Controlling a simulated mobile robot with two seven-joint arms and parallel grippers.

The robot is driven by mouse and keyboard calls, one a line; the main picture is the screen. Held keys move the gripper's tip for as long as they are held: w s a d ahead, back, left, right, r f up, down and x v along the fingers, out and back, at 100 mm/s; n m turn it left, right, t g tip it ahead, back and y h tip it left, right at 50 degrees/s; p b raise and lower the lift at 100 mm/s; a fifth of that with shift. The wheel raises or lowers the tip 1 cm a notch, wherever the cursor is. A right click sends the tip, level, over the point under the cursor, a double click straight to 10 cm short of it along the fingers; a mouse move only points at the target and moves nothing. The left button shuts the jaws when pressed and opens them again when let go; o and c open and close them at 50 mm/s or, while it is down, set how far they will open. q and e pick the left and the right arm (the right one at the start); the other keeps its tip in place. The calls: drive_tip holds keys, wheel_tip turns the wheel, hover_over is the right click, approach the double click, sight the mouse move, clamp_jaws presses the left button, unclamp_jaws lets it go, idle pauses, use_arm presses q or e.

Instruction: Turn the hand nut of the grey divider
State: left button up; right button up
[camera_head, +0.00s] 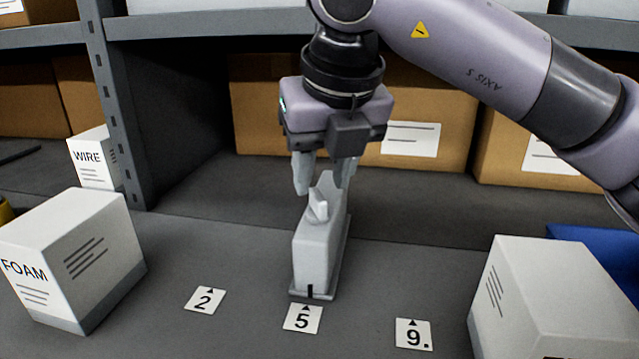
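The grey divider (314,258) stands upright on the grey shelf, its narrow end facing me. A small pale raised piece on its top (318,208) looks like the hand nut; its exact shape is hard to tell. My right gripper (323,186) points down from above at the divider's upper part. Its two fingers are apart, one to each side of the pointed top, with a visible gap on the left side. Contact on the right side cannot be told. My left gripper is not in view.
Cards marked 2 (205,300), 5 (303,318) and 9 (413,334) lie in front of the divider. A FOAM box (75,255) stands left, a white box (550,300) right. A shelf post (112,110) and cardboard boxes (420,105) are behind.

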sight(318, 194)
drive_tip(key=shift+x, duration=1.65)
clamp_jaws()
